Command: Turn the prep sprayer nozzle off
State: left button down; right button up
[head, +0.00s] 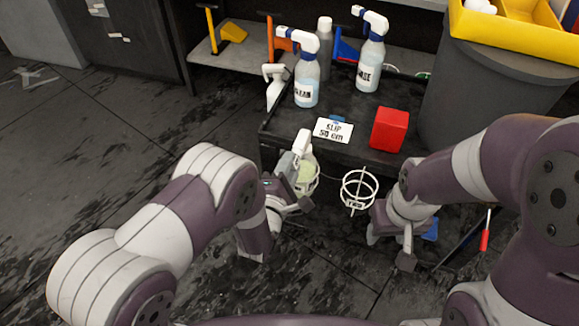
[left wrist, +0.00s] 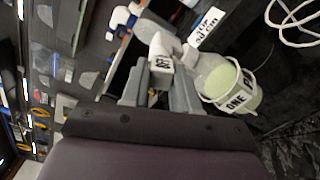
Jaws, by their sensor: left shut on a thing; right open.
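The prep sprayer (head: 305,172), a clear bottle of pale green liquid with a white spray head (head: 303,143), sits in a white wire ring holder at the cart's near side. In the left wrist view the bottle (left wrist: 243,84) has a band whose readable part is "ONE P". My left gripper (head: 290,182) is at the sprayer's head. In the left wrist view its grey fingers lie on both sides of the white nozzle (left wrist: 162,50), shut on it. The nozzle's face has a dark marking, too small to read. My right gripper (head: 390,248) is open and empty below the empty ring.
An empty wire ring (head: 358,190) hangs beside the prep sprayer. A grey bin (head: 470,90) stands at right.

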pick_arm(q)
jog(key=n+b, duration=0.2)
jog(key=n, duration=0.9)
jog(key=shift+f+n, duration=0.1)
jog(key=shift+n, duration=0.3)
dwell(0.4)
jog(key=c, duration=0.9)
grip_release()
jog(key=shift+s, duration=0.15)
jog(key=b+v, duration=0.8)
jog(key=v, duration=0.4)
jog(key=shift+s+b, duration=0.2)
jog(key=shift+b, duration=0.1)
